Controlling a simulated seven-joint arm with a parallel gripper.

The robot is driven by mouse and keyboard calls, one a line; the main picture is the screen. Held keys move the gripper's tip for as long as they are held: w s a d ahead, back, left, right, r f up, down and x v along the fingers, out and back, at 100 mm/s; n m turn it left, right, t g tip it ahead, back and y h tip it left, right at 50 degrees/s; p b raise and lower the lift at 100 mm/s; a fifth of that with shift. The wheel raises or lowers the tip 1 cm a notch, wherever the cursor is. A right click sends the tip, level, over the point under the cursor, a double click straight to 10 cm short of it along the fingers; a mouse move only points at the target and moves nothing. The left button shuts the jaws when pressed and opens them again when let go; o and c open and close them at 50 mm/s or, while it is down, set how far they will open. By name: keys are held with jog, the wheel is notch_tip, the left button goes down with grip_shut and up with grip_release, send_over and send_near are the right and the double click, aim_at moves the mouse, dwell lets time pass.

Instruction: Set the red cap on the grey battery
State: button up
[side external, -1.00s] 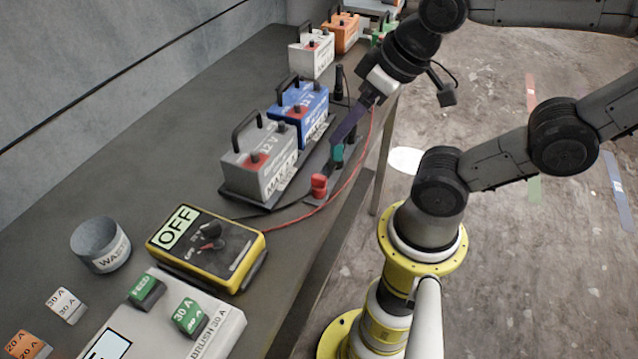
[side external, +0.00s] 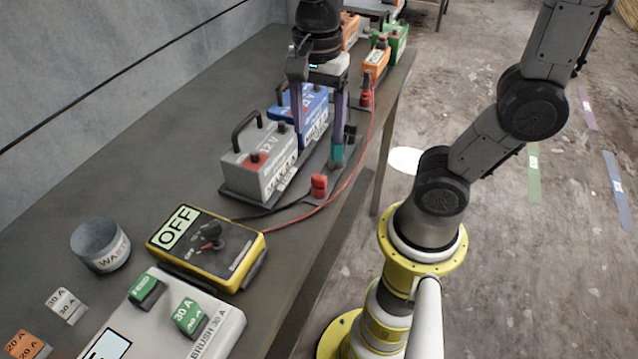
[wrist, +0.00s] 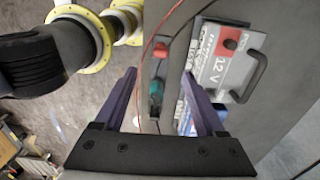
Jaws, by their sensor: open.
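The red cap (side external: 319,187) stands near the bench's front edge, just in front of the grey battery (side external: 262,172). The cap also shows in the wrist view (wrist: 160,51), as does the battery (wrist: 222,62), with a handle and a red patch on its top. My gripper (side external: 319,148) points down, open and empty, over the row of caps beside the batteries. In the wrist view the gripper (wrist: 160,75) has its fingers apart, with a teal cap (wrist: 156,87) between them in the picture and the red cap just above that. One finger hides part of the blue battery.
A blue battery (side external: 313,103) stands behind the grey one. A teal cap (side external: 338,153) is close to my right finger. Red and black leads run along the bench from the yellow meter (side external: 207,247). A waste cup (side external: 100,246) stands left; more batteries stand far back.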

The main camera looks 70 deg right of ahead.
aim_at(319, 176)
notch_tip(319, 176, down, 8)
jog(key=shift+f, duration=0.1)
jog(key=shift+d+f, duration=0.15)
jog(key=shift+f, duration=1.15)
jog(key=shift+d+f, duration=0.15)
jog(key=shift+f, duration=1.15)
grip_shut()
